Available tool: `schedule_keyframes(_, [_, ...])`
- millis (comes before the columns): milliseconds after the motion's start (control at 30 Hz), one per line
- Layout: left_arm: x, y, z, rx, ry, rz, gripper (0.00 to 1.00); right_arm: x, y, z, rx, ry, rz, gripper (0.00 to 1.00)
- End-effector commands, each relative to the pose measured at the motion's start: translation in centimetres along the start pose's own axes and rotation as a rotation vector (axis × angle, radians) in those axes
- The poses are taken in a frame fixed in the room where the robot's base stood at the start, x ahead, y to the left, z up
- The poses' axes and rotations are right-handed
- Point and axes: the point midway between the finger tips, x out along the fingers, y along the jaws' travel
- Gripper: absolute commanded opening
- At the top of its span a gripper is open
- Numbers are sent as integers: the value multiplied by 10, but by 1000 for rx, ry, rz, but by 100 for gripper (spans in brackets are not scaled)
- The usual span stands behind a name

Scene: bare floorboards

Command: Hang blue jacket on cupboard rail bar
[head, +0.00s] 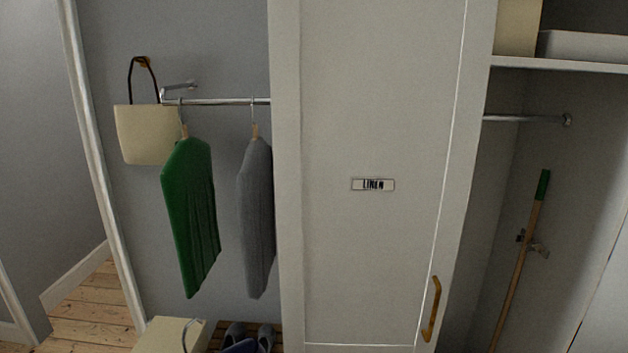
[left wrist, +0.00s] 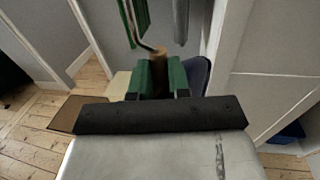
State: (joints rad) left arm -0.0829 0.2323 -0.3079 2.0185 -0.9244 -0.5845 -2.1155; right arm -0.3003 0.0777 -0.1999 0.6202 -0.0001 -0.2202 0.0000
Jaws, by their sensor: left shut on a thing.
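In the left wrist view, my left gripper (left wrist: 160,78), with green fingers, is shut on the wooden neck of a hanger (left wrist: 159,57). Its metal hook rises up and left from the neck. The dark blue jacket (left wrist: 198,76) shows just beyond the fingers, mostly hidden by them. The cupboard rail bar (head: 525,118) is bare, in the open bay at right, under a shelf. My right gripper is not in view.
A wall rail (head: 215,101) at left holds a green jacket (head: 190,215) and a grey one (head: 257,215). A closed door labelled LINEN (head: 375,250) stands between it and the open bay. A green-tipped pole (head: 525,250) leans inside the bay, below the bar.

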Motion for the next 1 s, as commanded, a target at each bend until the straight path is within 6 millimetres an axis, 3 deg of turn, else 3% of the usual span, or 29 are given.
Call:
schedule_keyframes(33, [-20, 0, -15, -3, 3, -19, 0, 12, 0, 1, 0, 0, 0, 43])
schedule_keyframes(200, [-72, 0, -32, -12, 6, -73, 0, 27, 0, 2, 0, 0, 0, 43])
schedule_keyframes(400, [-110, 1, -38, -19, 8, -114, 0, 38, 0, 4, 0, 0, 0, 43])
schedule_keyframes(600, [-125, 1, -37, -22, 7, -130, 0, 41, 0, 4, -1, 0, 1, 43])
schedule_keyframes(1000, [-126, 1, -36, -22, 7, -131, 0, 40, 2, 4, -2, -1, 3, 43])
